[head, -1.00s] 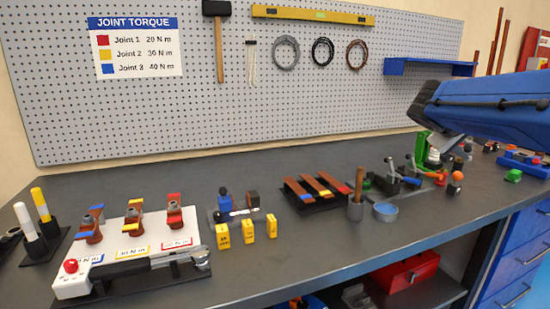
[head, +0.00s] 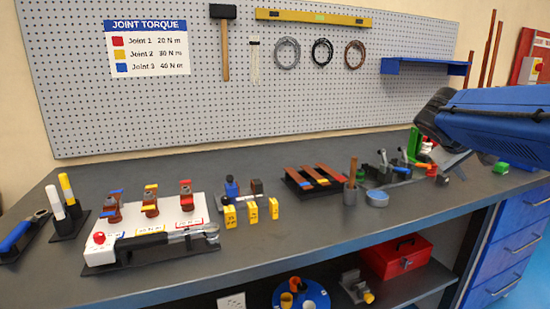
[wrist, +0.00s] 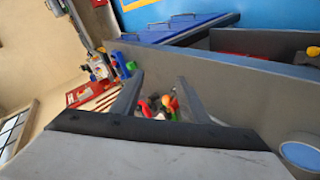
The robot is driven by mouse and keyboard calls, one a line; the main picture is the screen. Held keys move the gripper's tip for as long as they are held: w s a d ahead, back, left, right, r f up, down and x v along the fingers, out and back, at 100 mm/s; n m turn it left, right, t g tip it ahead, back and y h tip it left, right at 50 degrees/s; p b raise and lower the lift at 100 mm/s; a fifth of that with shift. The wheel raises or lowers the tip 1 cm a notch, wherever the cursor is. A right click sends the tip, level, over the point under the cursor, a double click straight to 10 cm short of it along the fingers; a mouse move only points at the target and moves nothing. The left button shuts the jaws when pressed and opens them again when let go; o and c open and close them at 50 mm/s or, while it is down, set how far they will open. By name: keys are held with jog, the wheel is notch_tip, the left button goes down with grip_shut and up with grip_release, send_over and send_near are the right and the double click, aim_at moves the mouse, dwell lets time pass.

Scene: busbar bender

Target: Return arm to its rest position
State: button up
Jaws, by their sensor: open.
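My arm reaches in from the right edge in the head view, with a blue link (head: 500,118) and a black joint (head: 437,115) above the right end of the bench. My gripper's fingers cannot be made out in the head view. In the wrist view my gripper (wrist: 158,80) has its two grey fingers spread apart. Red, green and dark items (wrist: 163,106) show in the gap between them, but beyond the fingers. Nothing is held.
The bench holds a torque wrench (head: 170,236) in front of a white joint board (head: 142,222), yellow blocks (head: 252,212), copper bars (head: 315,176) and a blue dish (head: 377,197). A blue shelf (head: 425,67) is on the pegboard behind my arm. A red toolbox (head: 400,256) sits below.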

jog(key=s+a+f+y, duration=0.9)
jog(key=s+a+f, duration=1.2)
jog(key=s, duration=0.3)
jog(key=shift+a+f+g, duration=0.15)
jog(key=shift+f+g, duration=0.15)
jog(key=shift+f, duration=0.55)
